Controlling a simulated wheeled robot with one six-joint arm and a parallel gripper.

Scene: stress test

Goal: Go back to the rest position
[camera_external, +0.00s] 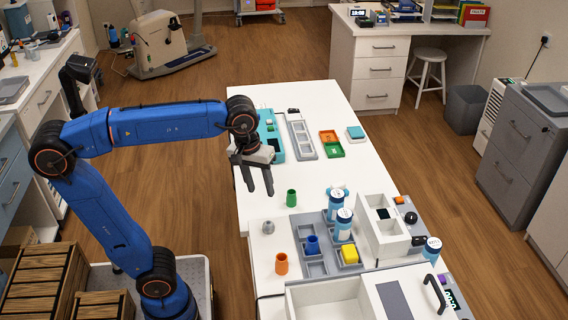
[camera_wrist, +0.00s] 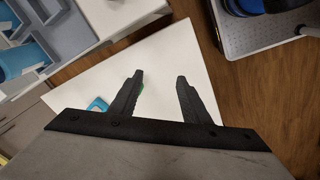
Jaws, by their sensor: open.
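My gripper (camera_external: 260,186) hangs from my blue arm over the left edge of the white table (camera_external: 325,103), pointing down. Its two dark fingers are apart with nothing between them. In the wrist view my gripper (camera_wrist: 160,82) shows spread fingers over bare white table top and its edge. A green cup (camera_external: 291,198) stands on the table to the right of and below the fingertips in the external view. A bit of green shows behind the left finger in the wrist view.
A teal tray (camera_external: 277,149) lies behind my gripper.

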